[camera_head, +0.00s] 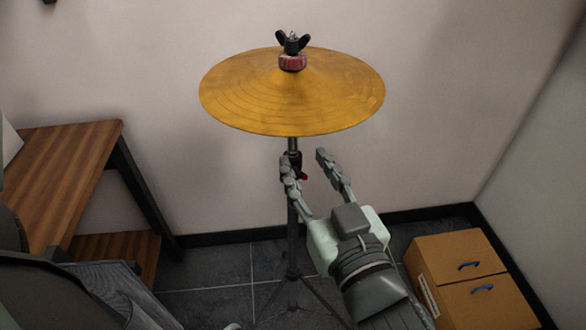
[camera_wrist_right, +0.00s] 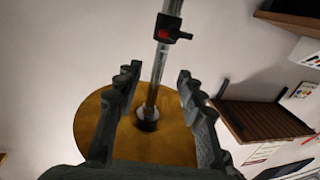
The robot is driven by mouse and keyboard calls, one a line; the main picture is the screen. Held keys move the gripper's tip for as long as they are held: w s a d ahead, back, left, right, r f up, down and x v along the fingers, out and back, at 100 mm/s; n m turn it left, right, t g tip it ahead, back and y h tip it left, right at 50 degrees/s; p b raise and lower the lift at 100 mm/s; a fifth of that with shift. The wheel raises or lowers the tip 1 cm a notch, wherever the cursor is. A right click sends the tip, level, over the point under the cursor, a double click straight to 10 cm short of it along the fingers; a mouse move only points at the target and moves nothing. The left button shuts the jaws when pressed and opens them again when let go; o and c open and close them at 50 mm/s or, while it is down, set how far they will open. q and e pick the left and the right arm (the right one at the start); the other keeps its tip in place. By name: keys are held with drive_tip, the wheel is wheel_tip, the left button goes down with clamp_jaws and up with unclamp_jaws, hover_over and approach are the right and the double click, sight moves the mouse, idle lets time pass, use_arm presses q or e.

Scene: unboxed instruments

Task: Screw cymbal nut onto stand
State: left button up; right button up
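The gold cymbal (camera_head: 240,100) sits level on its stand (camera_head: 293,215). A black wing nut (camera_head: 291,42) is at the top, above a red washer (camera_head: 292,62) on the cymbal's centre. I cannot tell how far it is threaded. My right gripper (camera_head: 305,157) is open and empty, below the cymbal, with its fingers pointing up near the pole. In the right wrist view, the right gripper (camera_wrist_right: 157,75) has its fingers apart, with the pole (camera_wrist_right: 158,68) showing between them and the cymbal (camera_wrist_right: 88,125) behind.
A wooden desk (camera_head: 75,160) stands at the left. The stand's clamp with a red knob (camera_wrist_right: 166,33) juts from the pole. A plain wall is behind the cymbal.

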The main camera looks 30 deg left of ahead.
sight(294, 144)
drive_tip(key=x, duration=0.7)
clamp_jaws()
idle(0.4)
